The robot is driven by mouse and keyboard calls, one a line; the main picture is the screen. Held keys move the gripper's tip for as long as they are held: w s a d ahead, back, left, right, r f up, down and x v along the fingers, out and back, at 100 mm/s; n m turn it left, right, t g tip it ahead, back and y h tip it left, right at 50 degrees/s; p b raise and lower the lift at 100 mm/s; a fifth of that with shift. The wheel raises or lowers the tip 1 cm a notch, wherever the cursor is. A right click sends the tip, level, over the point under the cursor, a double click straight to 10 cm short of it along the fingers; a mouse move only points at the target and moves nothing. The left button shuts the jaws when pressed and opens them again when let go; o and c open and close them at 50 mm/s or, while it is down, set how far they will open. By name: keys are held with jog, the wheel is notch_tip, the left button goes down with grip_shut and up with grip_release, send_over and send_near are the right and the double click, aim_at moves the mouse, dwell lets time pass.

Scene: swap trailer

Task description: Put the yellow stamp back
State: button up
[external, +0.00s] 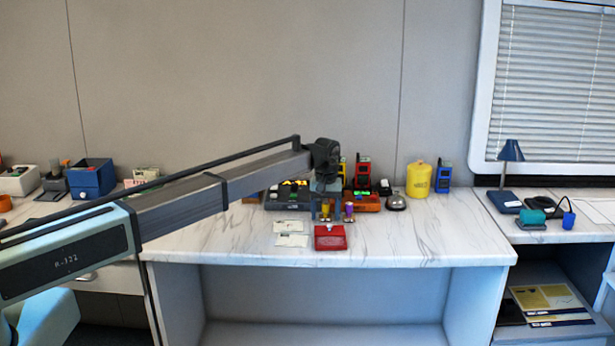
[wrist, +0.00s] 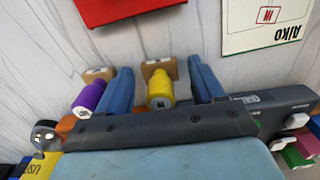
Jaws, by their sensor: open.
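The yellow stamp (wrist: 161,90) has a rounded yellow handle on a small wooden block. In the wrist view it stands between the two blue fingers of my gripper (wrist: 160,70), with gaps visible on both sides. My gripper is open around it and low over the desk. In the external view my gripper (external: 321,210) hangs at the end of my arm, and the yellow stamp (external: 325,209) is partly hidden by the fingers. A purple stamp (wrist: 89,97) on a similar block stands just outside the left finger in the wrist view; it also shows in the external view (external: 349,209).
Dark and orange devices (external: 362,201), radios, a bell (external: 396,201) and a yellow canister (external: 419,180) stand behind and to the right. The desk's right front is clear.

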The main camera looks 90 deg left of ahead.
aim_at(326, 204)
notch_tip(326, 204, up, 12)
jog(key=shift+r, duration=0.2)
dwell(0.6)
